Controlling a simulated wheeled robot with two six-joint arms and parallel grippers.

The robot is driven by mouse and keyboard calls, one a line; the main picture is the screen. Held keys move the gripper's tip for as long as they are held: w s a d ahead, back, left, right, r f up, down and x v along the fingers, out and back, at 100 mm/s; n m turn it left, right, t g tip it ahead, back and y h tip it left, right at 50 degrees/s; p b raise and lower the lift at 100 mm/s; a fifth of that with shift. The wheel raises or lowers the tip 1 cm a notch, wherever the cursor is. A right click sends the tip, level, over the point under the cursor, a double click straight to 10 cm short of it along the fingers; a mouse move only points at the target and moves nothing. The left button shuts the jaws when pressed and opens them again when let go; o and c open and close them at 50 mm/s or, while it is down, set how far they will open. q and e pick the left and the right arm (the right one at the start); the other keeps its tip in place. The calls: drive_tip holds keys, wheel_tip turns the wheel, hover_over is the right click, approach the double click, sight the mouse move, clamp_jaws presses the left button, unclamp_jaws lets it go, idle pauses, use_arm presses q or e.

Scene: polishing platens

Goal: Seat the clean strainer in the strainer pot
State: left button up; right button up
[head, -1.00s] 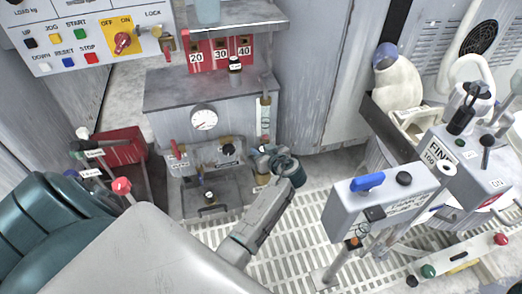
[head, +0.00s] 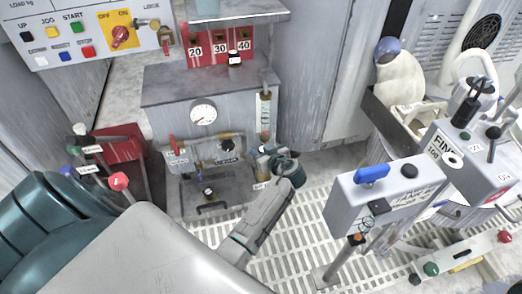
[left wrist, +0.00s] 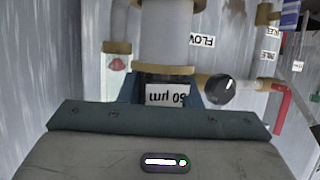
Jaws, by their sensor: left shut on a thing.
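My left gripper (head: 268,160) is at the brass-and-white column on the right front of the grey cabinet. In the left wrist view, which is upside down, its dark blue fingers (left wrist: 131,88) are shut around a dark part with a white µm label (left wrist: 167,95), which I take for the clean strainer. A pale cylinder with brass collars (left wrist: 165,35), apparently the strainer pot, lies right against it, lower in the real scene. The pot also shows under the gripper in the head view (head: 262,179). Whether the strainer is inside its mouth is hidden. My right gripper is not in view.
The black flow knob (head: 227,145) and a red lever (head: 173,146) are left of the gripper on the cabinet front. A clear tube (head: 265,114) rises above it. A grey box with a blue switch (head: 371,174) stands to the right. Grated floor (head: 300,230) lies between.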

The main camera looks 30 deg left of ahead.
use_arm(q)
drive_tip(key=shift+f+b, duration=1)
drive_tip(key=shift+f, duration=0.2)
drive_tip(key=shift+f, duration=0.25)
drive_tip(key=shift+a+f+b, duration=0.15)
drive_tip(key=shift+f+b, duration=0.8)
drive_tip(key=shift+b, duration=0.2)
drive_tip(key=shift+s, duration=0.1)
drive_tip(key=shift+r, duration=0.2)
drive_tip(key=shift+r+p, duration=1.3)
drive_tip(key=shift+r, duration=0.15)
drive_tip(key=shift+r+p, duration=0.7)
drive_tip(key=shift+r, duration=0.25)
